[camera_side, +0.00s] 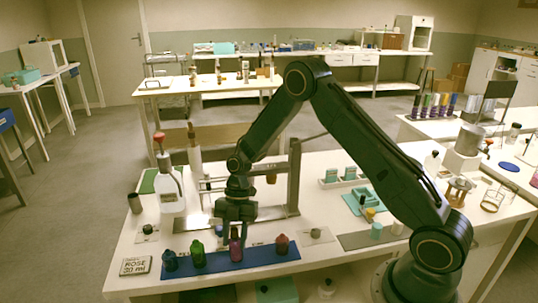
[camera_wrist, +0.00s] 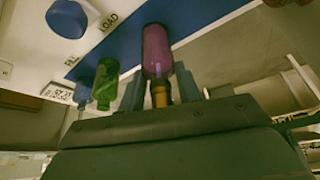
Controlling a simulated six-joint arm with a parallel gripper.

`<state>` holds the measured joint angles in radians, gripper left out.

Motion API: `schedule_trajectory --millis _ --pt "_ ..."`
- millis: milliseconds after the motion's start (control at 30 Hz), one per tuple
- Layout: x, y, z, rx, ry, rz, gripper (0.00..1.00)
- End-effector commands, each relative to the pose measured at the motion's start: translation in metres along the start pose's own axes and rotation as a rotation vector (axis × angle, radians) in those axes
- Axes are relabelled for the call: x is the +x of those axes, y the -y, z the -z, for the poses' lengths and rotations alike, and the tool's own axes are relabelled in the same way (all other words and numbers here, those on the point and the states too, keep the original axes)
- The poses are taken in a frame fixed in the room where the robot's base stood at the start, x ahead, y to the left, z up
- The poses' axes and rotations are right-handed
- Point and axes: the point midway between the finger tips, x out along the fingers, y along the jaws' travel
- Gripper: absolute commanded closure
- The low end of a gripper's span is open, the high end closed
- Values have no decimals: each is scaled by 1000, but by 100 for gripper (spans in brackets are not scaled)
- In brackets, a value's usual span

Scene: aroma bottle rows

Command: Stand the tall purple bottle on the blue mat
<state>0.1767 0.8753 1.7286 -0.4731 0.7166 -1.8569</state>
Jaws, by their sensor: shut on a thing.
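The purple bottle (camera_side: 236,252) is upright over the long blue mat (camera_side: 218,262) in the side view, between a green bottle and a red bottle. My gripper (camera_side: 236,232) points down and is shut on its upper part. In the wrist view the purple bottle (camera_wrist: 157,52) sits between the two fingers of my gripper (camera_wrist: 160,92), with its amber neck toward my palm. Its base overlaps the blue mat (camera_wrist: 205,15); I cannot tell whether it touches. My fingers hide part of its top in the side view.
A blue bottle (camera_side: 170,261), a green bottle (camera_side: 198,254) and a red bottle (camera_side: 282,244) stand in a row on the mat. A metal stand (camera_side: 294,180) rises behind my gripper. A white wash bottle (camera_side: 171,190) is at the left.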

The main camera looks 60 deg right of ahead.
Motion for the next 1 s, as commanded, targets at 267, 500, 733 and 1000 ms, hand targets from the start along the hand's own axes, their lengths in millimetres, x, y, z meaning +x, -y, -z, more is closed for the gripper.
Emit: schedule_trajectory --millis 267,500,733,1000 --pt "0 0 0 0 1 -1 100" --pt "2 0 -1 0 1 0 45" --pt "2 0 -1 0 1 0 44" --pt "-5 0 0 1 1 -2 44"
